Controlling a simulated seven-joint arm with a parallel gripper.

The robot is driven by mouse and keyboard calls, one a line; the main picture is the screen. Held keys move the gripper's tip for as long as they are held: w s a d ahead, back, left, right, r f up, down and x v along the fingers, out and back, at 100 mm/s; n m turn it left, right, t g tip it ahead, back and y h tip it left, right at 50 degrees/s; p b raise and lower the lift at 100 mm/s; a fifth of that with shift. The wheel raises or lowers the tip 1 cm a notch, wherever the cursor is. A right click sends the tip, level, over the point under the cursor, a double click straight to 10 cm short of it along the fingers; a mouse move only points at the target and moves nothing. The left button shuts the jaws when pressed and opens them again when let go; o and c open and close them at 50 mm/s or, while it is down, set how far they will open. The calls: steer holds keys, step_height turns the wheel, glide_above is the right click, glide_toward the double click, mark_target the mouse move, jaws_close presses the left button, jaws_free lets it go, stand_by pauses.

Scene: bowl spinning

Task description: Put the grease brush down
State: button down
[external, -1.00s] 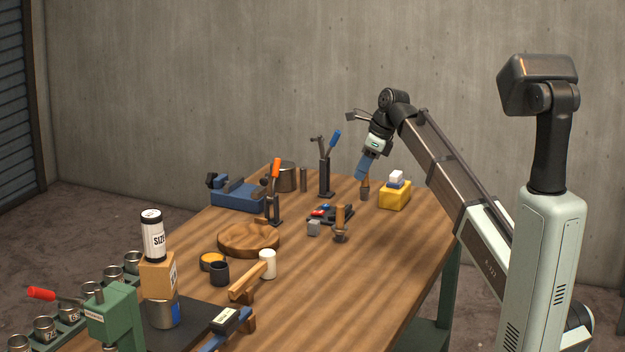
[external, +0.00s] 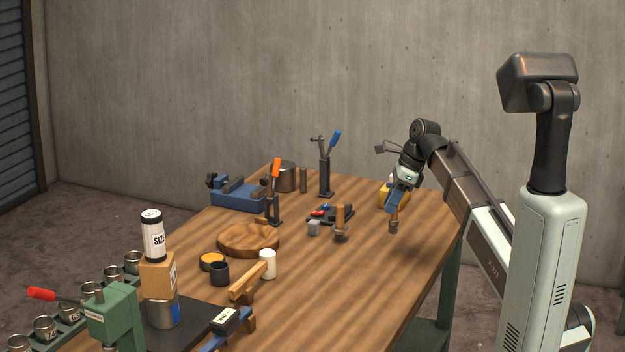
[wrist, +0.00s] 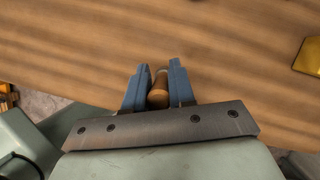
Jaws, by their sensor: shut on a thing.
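My gripper (external: 396,205) is shut on the grease brush (external: 394,222), a short brown wooden handle with a darker lower end. The brush hangs below the blue fingers near the right edge of the wooden table (external: 375,285). It looks close to upright; whether its lower end touches the table I cannot tell. In the wrist view the brush handle (wrist: 158,92) sits between the two blue fingers, with bare table beyond it.
Another wooden-handled tool (external: 341,218) stands to the left, beside a small grey block (external: 313,228). The table's right front is clear.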

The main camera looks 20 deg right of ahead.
mark_target(393, 219)
steer(key=shift+f, duration=3)
steer(key=shift+f, duration=0.15)
steer(key=c, duration=0.9)
jaws_free()
steer(key=shift+c, duration=0.2)
steer(key=v, duration=1.2)
steer(key=shift+r, duration=0.2)
